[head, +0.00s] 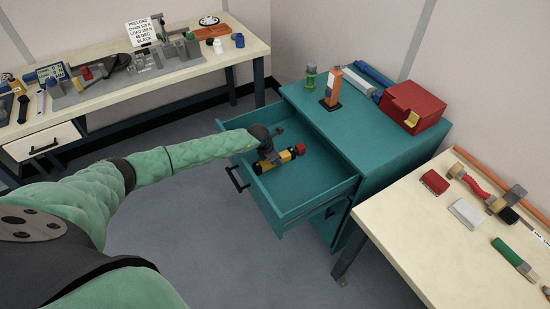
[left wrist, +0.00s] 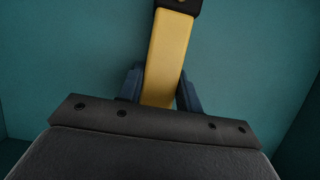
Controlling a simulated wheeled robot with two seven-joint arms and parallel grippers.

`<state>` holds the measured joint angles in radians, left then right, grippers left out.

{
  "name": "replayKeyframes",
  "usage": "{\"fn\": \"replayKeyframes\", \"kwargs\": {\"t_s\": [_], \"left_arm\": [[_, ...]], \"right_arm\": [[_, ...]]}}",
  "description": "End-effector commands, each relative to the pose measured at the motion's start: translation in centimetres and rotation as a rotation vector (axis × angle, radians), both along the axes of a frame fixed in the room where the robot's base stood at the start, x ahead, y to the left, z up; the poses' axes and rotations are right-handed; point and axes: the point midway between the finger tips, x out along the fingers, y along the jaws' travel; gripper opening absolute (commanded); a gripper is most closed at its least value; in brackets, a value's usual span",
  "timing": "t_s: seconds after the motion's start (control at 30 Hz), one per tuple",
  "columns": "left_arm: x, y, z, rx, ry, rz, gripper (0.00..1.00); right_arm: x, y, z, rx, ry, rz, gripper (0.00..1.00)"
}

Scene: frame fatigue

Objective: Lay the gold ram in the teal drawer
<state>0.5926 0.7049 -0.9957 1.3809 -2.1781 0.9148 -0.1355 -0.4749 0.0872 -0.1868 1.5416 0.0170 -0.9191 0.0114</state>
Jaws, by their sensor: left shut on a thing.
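The gold ram (head: 286,157), a yellow bar with dark parts and a red end, is inside the open teal drawer (head: 311,208), low over its floor. I cannot tell whether it touches the floor. My left gripper (head: 270,156) reaches over the drawer's left side and is shut on the ram. In the left wrist view, the ram (left wrist: 170,55) stands out between the blue fingers (left wrist: 158,95) with its black end at the top, against teal surfaces. My right gripper is not in view.
The teal cabinet (head: 375,142) carries an orange device (head: 333,88), a green fitting (head: 310,78), tubes and a red box (head: 412,106). A cream bench (head: 410,225) with tools stands at the right. Another bench (head: 180,75) is at the back left. The drawer's right part is clear.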

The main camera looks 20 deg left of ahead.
Motion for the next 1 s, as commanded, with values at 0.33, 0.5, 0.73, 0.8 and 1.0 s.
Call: {"fn": "replayKeyframes", "kwargs": {"t_s": [0.33,0.5,0.73,0.8,1.0], "left_arm": [[0.1,0.0,-0.1,-0.001,-0.003,0.0,0.0],[0.0,0.0,-0.2,0.0,-0.001,0.0,0.56],[0.0,0.0,-0.2,0.0,-0.001,0.0,0.56],[0.0,0.0,-0.2,0.0,-0.001,0.0,0.56],[-0.3,0.5,1.0,0.001,-0.002,0.0,0.56]], "right_arm": [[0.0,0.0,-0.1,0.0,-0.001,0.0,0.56],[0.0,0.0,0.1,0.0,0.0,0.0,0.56],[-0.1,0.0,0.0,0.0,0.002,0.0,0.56],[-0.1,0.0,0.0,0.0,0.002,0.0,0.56],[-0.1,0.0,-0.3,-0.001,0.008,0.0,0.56]]}}
